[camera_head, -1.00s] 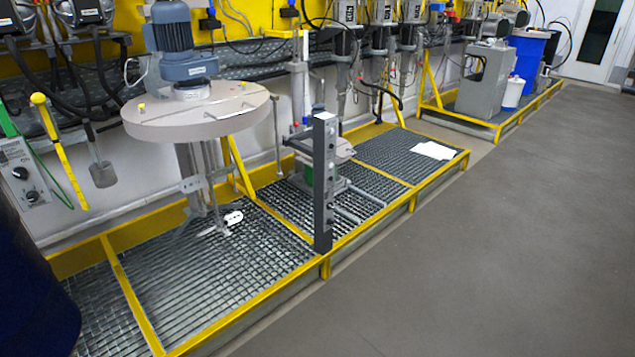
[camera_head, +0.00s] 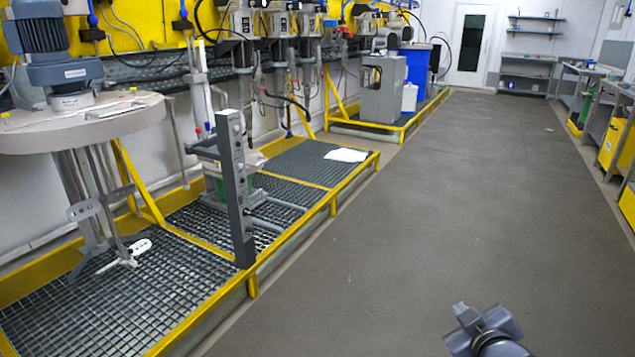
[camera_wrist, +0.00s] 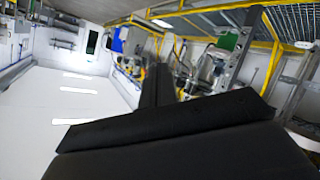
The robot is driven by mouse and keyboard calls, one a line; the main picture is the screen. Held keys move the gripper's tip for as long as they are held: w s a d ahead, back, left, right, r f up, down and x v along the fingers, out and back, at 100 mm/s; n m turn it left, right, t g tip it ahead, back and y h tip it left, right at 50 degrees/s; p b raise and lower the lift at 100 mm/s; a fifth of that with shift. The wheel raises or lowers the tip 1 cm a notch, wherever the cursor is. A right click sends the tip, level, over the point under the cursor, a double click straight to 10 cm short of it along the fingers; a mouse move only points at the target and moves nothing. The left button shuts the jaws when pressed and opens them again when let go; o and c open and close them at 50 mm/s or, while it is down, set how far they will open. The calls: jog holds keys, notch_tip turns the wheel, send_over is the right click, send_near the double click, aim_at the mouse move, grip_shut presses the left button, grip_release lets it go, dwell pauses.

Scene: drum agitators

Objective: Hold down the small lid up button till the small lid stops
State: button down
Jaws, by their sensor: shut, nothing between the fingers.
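A dark grey button post (camera_head: 237,190) stands upright at the front edge of the grating, with several small buttons on its face. I cannot tell which one is the small lid up button. Behind the post, a small station with a green vessel (camera_head: 222,187) is partly hidden; its small lid cannot be clearly made out. The big round lid (camera_head: 80,125) hangs under a grey motor at the left. In the wrist view, my gripper (camera_wrist: 160,82) is dark, shut and empty, away from the post.
A yellow-edged grated platform (camera_head: 120,290) runs along the left wall. A white sheet (camera_head: 346,155) lies on it. Grey machines and a blue drum (camera_head: 416,66) stand farther back. The grey floor (camera_head: 430,200) is wide and clear. Workbenches (camera_head: 605,110) line the right side.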

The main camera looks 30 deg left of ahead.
jog(key=s+a+f+n+g+y+b, duration=0.1)
jog(key=a+f+n+y+b, duration=0.2)
jog(key=a, duration=0.5)
jog(key=s+a+f+n+g+y+b, duration=0.1)
jog(key=a+f+n+y+b, duration=0.3)
jog(key=a, duration=0.5)
jog(key=n+g+y+b, duration=0.1)
jog(key=n+y, duration=0.1)
jog(key=y, duration=0.1)
jog(key=shift+f+n+y, duration=0.25)
jog(key=shift+n+y, duration=0.15)
